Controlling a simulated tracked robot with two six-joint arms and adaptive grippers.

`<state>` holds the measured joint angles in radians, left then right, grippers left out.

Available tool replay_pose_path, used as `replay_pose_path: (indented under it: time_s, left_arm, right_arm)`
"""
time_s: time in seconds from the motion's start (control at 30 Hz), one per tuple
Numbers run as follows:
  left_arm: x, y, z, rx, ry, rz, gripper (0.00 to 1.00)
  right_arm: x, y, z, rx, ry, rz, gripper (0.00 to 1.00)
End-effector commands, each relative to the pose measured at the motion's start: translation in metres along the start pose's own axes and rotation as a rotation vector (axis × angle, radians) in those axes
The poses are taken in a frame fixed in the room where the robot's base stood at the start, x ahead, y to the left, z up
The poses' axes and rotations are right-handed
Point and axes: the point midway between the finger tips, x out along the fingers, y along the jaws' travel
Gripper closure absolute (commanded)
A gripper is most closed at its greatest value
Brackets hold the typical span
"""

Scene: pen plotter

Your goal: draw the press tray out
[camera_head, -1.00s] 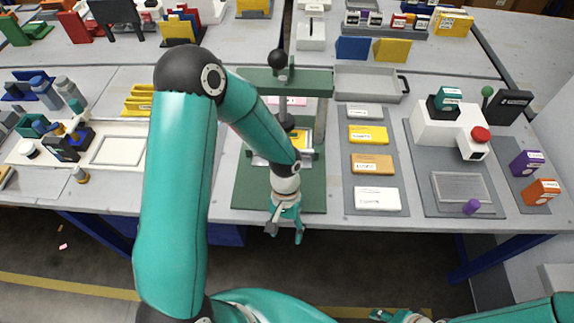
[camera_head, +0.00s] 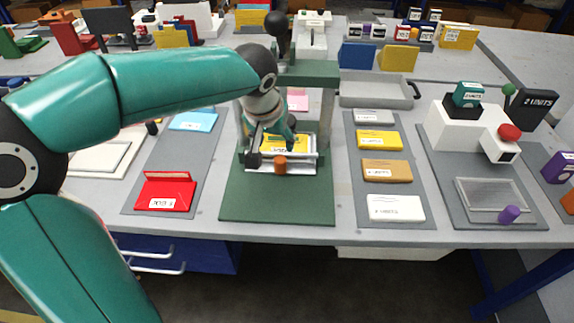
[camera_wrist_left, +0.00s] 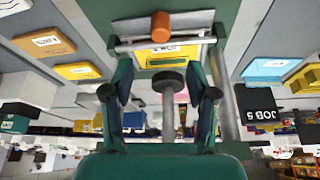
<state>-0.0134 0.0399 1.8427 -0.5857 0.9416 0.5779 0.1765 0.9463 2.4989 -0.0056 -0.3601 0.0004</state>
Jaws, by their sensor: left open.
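The green press (camera_head: 328,73) stands mid-table on a green base (camera_head: 277,205). Its pale press tray (camera_head: 302,167) lies low between the posts, with an orange knob (camera_head: 280,164) at its front and a yellow card (camera_head: 300,142) in it. In the left wrist view the tray (camera_wrist_left: 197,41) and orange knob (camera_wrist_left: 160,24) are at the top. My left gripper (camera_head: 275,152) is over the tray, behind the knob, with its jaws apart. In the left wrist view its fingers (camera_wrist_left: 160,72) hold nothing; a dark disc on a rod (camera_wrist_left: 169,79) shows between them. My right gripper is out of view.
A red holder (camera_head: 166,191) and a blue card (camera_head: 193,121) lie left of the press. Several cards, including a white one (camera_head: 396,208), lie on a grey mat to the right. A white machine with a red knob (camera_head: 509,132) stands farther right.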

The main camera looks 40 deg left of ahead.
Motion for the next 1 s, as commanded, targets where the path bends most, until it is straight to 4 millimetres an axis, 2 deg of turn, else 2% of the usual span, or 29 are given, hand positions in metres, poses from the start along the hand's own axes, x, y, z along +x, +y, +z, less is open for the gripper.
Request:
replay_pose_path:
  time_s: [0.03,0.2,0.5,0.7,1.0]
  left_arm:
    - [0.014,-0.001,0.002,0.001,-0.006,-0.002,0.42]
    - [0.051,-0.001,0.002,0.001,-0.007,-0.002,0.42]
    - [0.105,0.000,0.001,0.001,-0.004,-0.001,0.42]
    - [0.120,0.001,0.001,0.002,-0.001,0.001,0.42]
    - [0.121,0.001,0.000,0.002,0.000,0.002,0.42]
  right_arm:
    - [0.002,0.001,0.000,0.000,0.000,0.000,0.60]
    - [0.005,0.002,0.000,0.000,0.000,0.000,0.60]
    - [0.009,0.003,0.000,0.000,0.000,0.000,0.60]
    - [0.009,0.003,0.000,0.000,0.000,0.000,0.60]
    - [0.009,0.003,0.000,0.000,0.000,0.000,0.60]
